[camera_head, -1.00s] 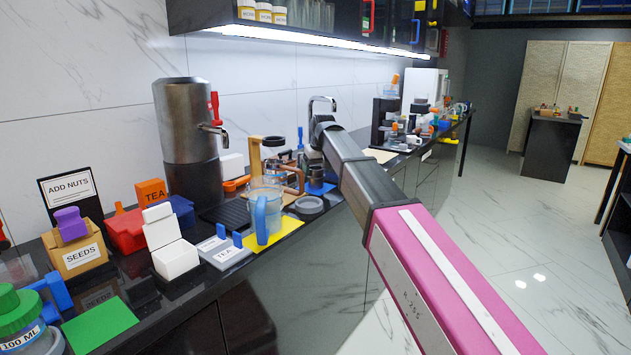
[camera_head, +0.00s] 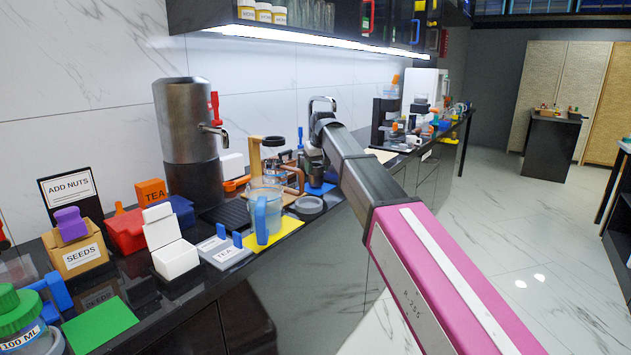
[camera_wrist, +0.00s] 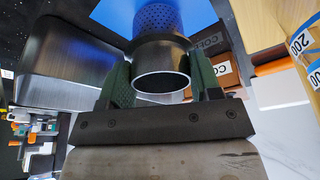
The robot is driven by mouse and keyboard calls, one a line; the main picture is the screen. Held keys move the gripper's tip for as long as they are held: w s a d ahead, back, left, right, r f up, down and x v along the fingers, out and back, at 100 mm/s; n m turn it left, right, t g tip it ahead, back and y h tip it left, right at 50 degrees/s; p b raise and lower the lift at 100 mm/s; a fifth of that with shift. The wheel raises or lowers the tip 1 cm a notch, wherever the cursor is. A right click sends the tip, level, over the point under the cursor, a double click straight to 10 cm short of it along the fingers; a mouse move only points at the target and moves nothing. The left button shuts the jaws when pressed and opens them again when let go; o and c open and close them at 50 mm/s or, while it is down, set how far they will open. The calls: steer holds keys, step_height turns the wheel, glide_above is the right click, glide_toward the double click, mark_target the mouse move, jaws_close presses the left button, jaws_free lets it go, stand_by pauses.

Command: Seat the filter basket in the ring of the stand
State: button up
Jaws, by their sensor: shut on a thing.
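The filter basket (camera_wrist: 160,55) is a dark metal cylinder with a perforated body, a black collar and a bright open rim. In the wrist view my gripper (camera_wrist: 160,82) is shut on it, with a green-padded finger on each side. The perforated part points away from the camera, over a blue mat (camera_wrist: 113,14); I cannot tell whether it touches the mat. In the head view the wooden stand (camera_head: 255,158) with its dark ring (camera_head: 273,141) is left of my forearm. The gripper and basket are mostly hidden there, near the blue mat (camera_head: 320,189).
A clear jug with blue handle (camera_head: 261,220) stands on a yellow mat (camera_head: 285,229) in front of the stand. A grey round piece (camera_head: 309,205) lies beside it. A steel urn (camera_head: 186,125) stands behind left. A dark metal block (camera_wrist: 70,55) is close beside my gripper.

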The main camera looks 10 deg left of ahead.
step_height(320, 180, up, 6)
steer(key=shift+f, duration=0.1)
stand_by(0.9)
